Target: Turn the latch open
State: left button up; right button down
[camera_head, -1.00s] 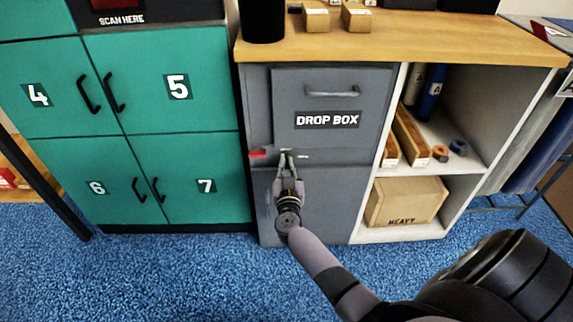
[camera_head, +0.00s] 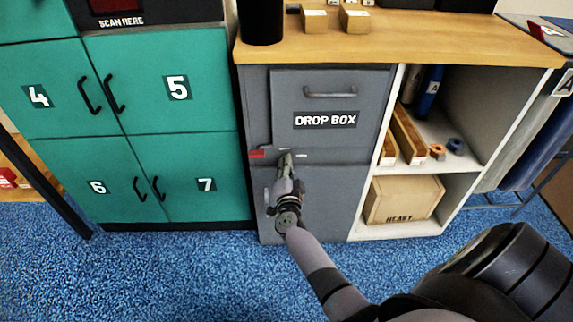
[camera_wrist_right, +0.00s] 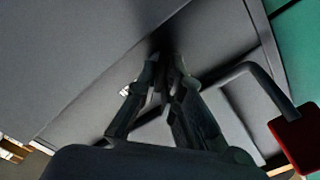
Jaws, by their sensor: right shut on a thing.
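The grey drop box (camera_head: 330,92) stands in the middle of the head view, with a handled panel above and a plain panel below. The latch sits at the seam between them, near the left side; a red mark (camera_head: 257,154) is beside it. My right gripper (camera_head: 286,156) is at the latch, its fingers shut on it and mostly hiding it. In the right wrist view, my fingertips (camera_wrist_right: 165,72) come together on a dark part against the grey front. A red block (camera_wrist_right: 297,137) shows at right there. My left gripper is out of view.
Green lockers (camera_head: 180,130) stand to the left. An open white shelf (camera_head: 460,120) to the right holds a box marked HEAVY (camera_head: 405,199). A wooden counter (camera_head: 400,38) with small cartons is above. Blue carpet lies clear in front.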

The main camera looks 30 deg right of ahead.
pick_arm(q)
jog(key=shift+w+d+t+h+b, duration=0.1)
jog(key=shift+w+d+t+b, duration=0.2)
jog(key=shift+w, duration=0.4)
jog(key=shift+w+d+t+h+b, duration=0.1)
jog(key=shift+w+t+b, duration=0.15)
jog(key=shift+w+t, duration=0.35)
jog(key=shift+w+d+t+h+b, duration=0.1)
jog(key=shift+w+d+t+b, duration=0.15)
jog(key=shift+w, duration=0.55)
pick_arm(e)
jog(key=shift+f+m, duration=0.2)
jog(key=shift+m, duration=3.7)
jog(key=c, duration=1.7)
grip_release()
jog(key=shift+d, duration=0.1)
jog(key=v, duration=0.7)
jog(key=shift+s, duration=0.25)
